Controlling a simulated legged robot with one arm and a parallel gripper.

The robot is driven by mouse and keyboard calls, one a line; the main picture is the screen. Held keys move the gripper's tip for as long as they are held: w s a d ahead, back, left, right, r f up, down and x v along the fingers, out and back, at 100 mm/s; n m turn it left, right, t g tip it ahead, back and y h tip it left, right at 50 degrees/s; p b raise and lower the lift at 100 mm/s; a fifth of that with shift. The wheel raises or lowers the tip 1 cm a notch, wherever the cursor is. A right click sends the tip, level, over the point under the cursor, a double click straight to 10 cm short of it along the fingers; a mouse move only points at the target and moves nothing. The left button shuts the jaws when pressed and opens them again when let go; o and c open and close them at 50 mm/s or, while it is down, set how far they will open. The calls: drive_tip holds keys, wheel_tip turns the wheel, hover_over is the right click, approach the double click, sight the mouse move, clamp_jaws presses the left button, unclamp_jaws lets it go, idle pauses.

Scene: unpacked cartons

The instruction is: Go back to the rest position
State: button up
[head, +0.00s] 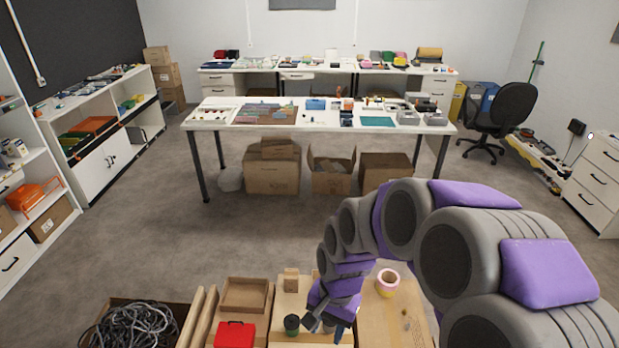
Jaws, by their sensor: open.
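My gripper (328,322) is at the bottom centre of the head view, at the end of my grey and purple arm. It is open, with its fingers pointing down over the cartons. A dark green round item (291,324) stands just left of the fingers. I cannot tell whether the fingers touch anything below them. Nothing is visibly held.
Below are flat cartons (393,318), a red case (234,335), a pink and yellow roll (387,282) and a box of black cables (130,328). Ahead stands a white table (300,128) with cartons (272,172) under it. Grey floor (235,235) lies clear between.

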drive_tip(key=s+d+r+n+b, duration=0.1)
drive_tip(key=s+d+r, duration=0.3)
drive_tip(key=s, duration=0.6)
drive_tip(key=s+d+r+n+h, duration=0.1)
drive_tip(key=s+d+r+n, duration=0.2)
drive_tip(key=s+d, duration=0.3)
drive_tip(key=s+n, duration=0.1)
drive_tip(key=s, duration=0.3)
drive_tip(key=shift+s+r+b, duration=0.4)
drive_tip(key=shift+d, duration=0.1)
